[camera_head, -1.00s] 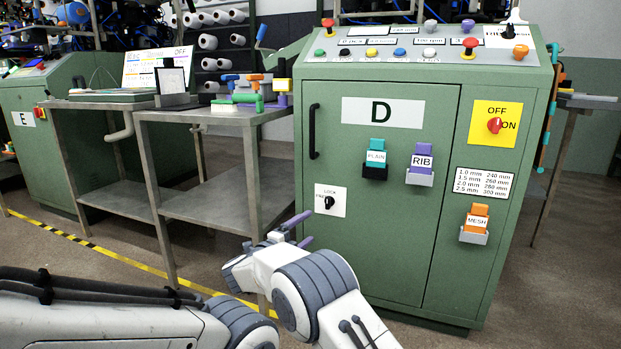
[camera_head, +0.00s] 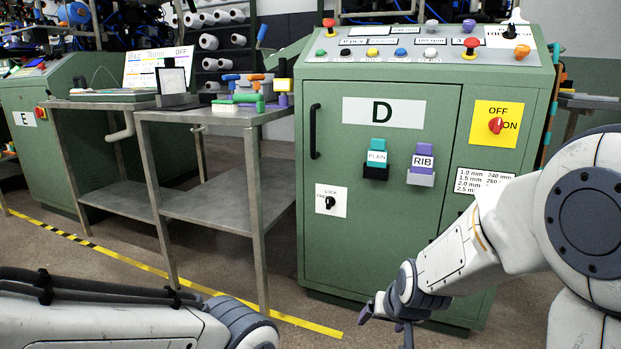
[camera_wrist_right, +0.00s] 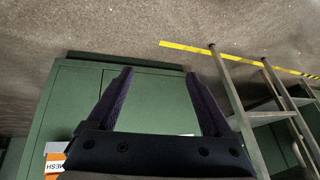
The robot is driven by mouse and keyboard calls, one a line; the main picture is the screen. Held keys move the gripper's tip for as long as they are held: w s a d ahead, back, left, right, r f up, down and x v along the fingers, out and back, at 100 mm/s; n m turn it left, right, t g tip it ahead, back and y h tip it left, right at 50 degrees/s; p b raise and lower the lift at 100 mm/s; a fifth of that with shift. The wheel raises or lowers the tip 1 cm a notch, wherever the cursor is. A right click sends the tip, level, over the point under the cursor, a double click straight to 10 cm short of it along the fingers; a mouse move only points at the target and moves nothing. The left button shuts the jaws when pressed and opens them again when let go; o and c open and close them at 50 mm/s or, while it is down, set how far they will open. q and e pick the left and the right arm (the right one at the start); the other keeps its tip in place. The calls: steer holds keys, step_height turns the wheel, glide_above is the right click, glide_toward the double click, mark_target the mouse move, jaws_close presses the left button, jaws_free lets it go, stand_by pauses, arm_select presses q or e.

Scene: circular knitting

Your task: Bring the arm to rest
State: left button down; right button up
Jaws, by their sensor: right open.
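My right arm (camera_head: 470,250) comes in from the right in the head view, folded in front of the green machine cabinet D (camera_head: 382,220). My right gripper (camera_head: 385,322) hangs low near the cabinet's bottom edge, its dark purple fingers pointing down and left. In the right wrist view, its two fingers (camera_wrist_right: 158,75) are spread apart with nothing between them, and the cabinet front (camera_wrist_right: 160,100) lies beyond. My left arm (camera_head: 110,315) lies across the lower left of the head view. Its gripper is out of view.
A grey metal table (camera_head: 215,200) stands left of the cabinet, with colored tools on top. Cabinet D carries a lock switch (camera_head: 331,202) and PLAIN (camera_head: 376,157) and RIB (camera_head: 422,162) blocks. A yellow floor line (camera_head: 310,325) runs in front. Floor left of my right gripper is clear.

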steer(key=s+d+f+n+g, duration=0.2)
steer(key=s+d+g, duration=0.15)
steer(key=s, duration=0.75)
steer(key=s+a+r+n+g+p, duration=0.1)
steer(key=s+a+r+n+p, duration=0.1)
steer(key=s+a+r+p, duration=0.45)
steer(key=s+a+r+n+g+p, duration=0.1)
steer(key=s+a+r+n+p, duration=0.15)
steer(key=r+p, duration=0.45)
steer(key=s+a+r+n+g+p, duration=0.1)
steer(key=s+a+r+n+p, duration=0.25)
steer(key=s+r, duration=0.45)
step_height(320, 180, up, 38)
steer(key=w+p, duration=0.2)
steer(key=p, duration=3.5)
steer(key=shift+w+a+m, duration=0.35)
steer(key=shift+a+m, duration=0.05)
steer(key=shift+t, duration=0.25)
